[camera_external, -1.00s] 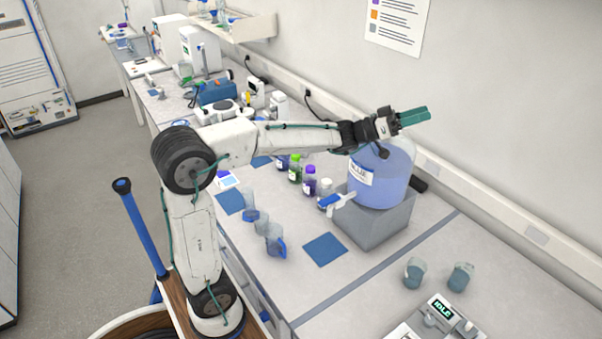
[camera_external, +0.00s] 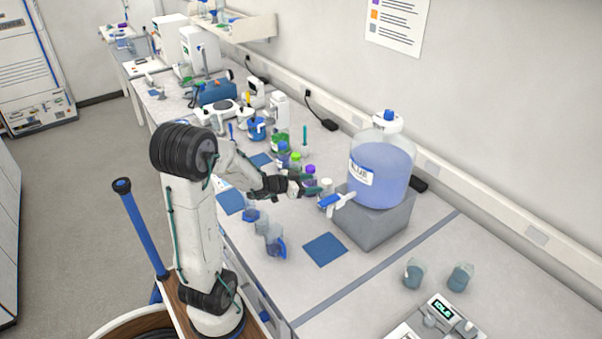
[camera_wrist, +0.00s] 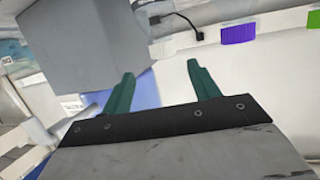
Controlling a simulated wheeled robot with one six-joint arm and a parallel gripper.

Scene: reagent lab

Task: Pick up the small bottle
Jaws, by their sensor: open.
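Several small capped bottles stand in a row on the bench in the external view: one with a blue cap (camera_external: 283,146), one with a green cap (camera_external: 296,157), one with a purple cap (camera_external: 310,169) and one with a white cap (camera_external: 326,183). I cannot tell which one is the small bottle. My gripper (camera_external: 312,190) is beside the front of this row, close to the purple- and white-capped bottles, partly covering them. In the wrist view my gripper (camera_wrist: 164,82) has two green fingers apart with nothing held between them. A purple cap (camera_wrist: 240,33) and a green cap show at upper right.
A large jug of blue liquid (camera_external: 388,165) with a spigot stands on a grey block (camera_external: 375,225), right of the bottles. Clear beakers (camera_external: 272,238) stand near the front edge. A blue mat (camera_external: 325,250) lies bare. Two small beakers (camera_external: 461,277) stand farther right.

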